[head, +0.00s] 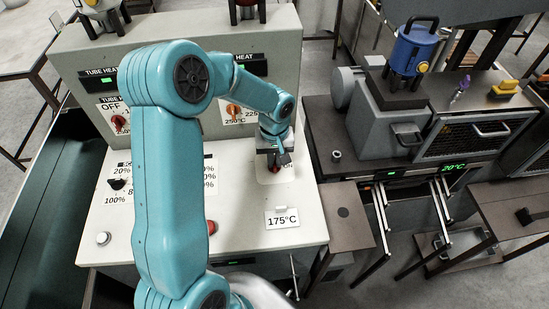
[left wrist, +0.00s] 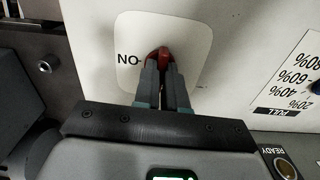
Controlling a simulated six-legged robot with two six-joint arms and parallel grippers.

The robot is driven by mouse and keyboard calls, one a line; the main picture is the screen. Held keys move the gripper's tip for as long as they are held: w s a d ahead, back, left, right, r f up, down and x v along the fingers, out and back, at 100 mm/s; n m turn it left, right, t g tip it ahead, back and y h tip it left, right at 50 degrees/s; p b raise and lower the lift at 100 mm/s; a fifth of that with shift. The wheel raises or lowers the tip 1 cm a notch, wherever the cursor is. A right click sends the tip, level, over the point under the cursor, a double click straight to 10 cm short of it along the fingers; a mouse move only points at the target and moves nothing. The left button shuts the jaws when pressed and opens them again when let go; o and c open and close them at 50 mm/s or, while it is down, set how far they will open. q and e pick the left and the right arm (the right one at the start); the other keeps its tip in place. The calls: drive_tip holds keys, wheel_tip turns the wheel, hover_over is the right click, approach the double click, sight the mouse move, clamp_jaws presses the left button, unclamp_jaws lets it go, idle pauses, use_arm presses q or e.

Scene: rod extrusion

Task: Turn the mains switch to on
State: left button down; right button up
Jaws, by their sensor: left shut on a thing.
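The mains switch is a red knob (left wrist: 163,53) on a white plate (left wrist: 190,30) with an ON label, upside down in the left wrist view, beside it. My left gripper (left wrist: 162,75) is shut on the red knob, with a finger on each side. In the head view my left gripper (head: 274,157) reaches down to the switch plate (head: 275,179) on the right of the sloped panel. The fingers and arm hide most of the knob, so I cannot tell its exact angle. My right gripper is not in view.
The control panel (head: 246,222) also carries a percent dial (head: 118,184), a 175°C card (head: 282,218) and a red button (head: 211,227). A grey machine (head: 390,125) stands to the right.

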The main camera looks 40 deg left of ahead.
use_arm(q)
drive_tip(key=m+b, duration=0.2)
drive_tip(key=m, duration=0.2)
drive_tip(key=m+b, duration=0.1)
drive_tip(key=m, duration=0.4)
drive_tip(key=shift+r+m, duration=0.1)
drive_tip(key=shift+m, duration=0.3)
drive_tip(key=m, duration=0.3)
drive_tip(key=shift+w+a+m, duration=0.1)
drive_tip(key=shift+m, duration=0.2)
drive_tip(key=shift+r+m, duration=0.1)
drive_tip(key=shift+m, duration=2.1)
drive_tip(key=c, duration=1.4)
unclamp_jaws()
drive_tip(key=shift+o, duration=1)
